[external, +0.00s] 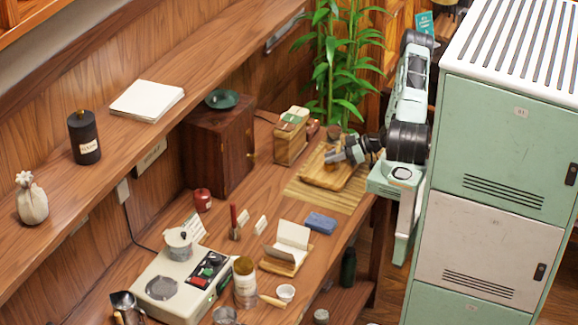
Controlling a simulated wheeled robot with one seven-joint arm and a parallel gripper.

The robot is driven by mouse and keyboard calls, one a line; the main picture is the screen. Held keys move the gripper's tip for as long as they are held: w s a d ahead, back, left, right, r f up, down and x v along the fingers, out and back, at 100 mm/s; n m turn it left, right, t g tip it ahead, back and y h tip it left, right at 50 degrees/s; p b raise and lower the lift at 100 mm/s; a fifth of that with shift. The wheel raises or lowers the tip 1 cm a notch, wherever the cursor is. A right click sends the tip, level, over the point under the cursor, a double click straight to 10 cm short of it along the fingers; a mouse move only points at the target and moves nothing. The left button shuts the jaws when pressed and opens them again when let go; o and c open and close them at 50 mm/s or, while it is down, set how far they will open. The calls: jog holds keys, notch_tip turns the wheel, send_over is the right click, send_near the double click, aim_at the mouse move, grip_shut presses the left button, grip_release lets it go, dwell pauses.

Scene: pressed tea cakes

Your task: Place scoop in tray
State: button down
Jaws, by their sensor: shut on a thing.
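The wooden tray (318,176) lies on a slatted mat at the far right end of the bench. My gripper (334,157) reaches in from the right and is low over the tray. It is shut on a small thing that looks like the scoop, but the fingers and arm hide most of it. I cannot tell whether the held thing touches the tray. A dark scoop-shaped tool (124,301) also lies at the near left of the bench.
Beside the tray stand a wooden box (290,140) and a tall plant (340,60). A blue block (321,223), an open booklet on a stand (289,243) and a scale (180,285) are nearer. A green cabinet (510,140) stands right of my arm.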

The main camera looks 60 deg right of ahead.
jog(key=shift+f, duration=0.2)
jog(key=c, duration=1.4)
grip_release()
jog(key=shift+o, duration=0.2)
jog(key=shift+r, duration=0.2)
jog(key=b+v, duration=0.2)
jog(key=v, duration=1)
jog(key=shift+b, duration=0.3)
jog(key=shift+r, duration=0.1)
